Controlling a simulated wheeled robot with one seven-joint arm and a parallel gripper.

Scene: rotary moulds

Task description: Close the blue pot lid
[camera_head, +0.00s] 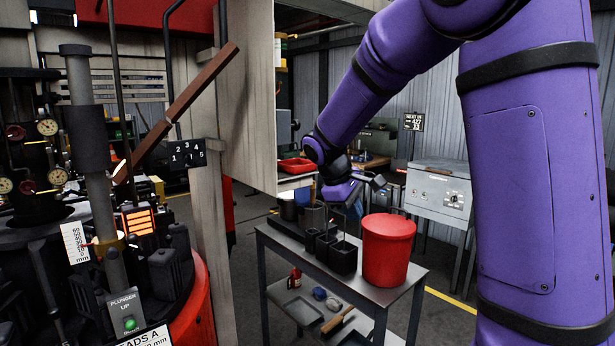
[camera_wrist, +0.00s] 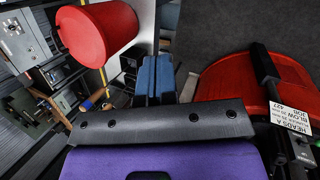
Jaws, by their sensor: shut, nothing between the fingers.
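My gripper (camera_head: 355,207) hangs above the grey cart, between the dark square pots and the red bucket. In the wrist view my gripper's two blue fingers (camera_wrist: 155,62) are together, with nothing between them. No blue pot or lid shows clearly in the wrist view.
The red bucket (camera_head: 388,250) stands at the cart's right front and also shows in the wrist view (camera_wrist: 98,32). Several dark square pots (camera_head: 342,256) stand on the grey cart (camera_head: 378,294). A red rotary machine with a post (camera_head: 84,130) is at left. A grey cabinet (camera_head: 440,195) stands behind.

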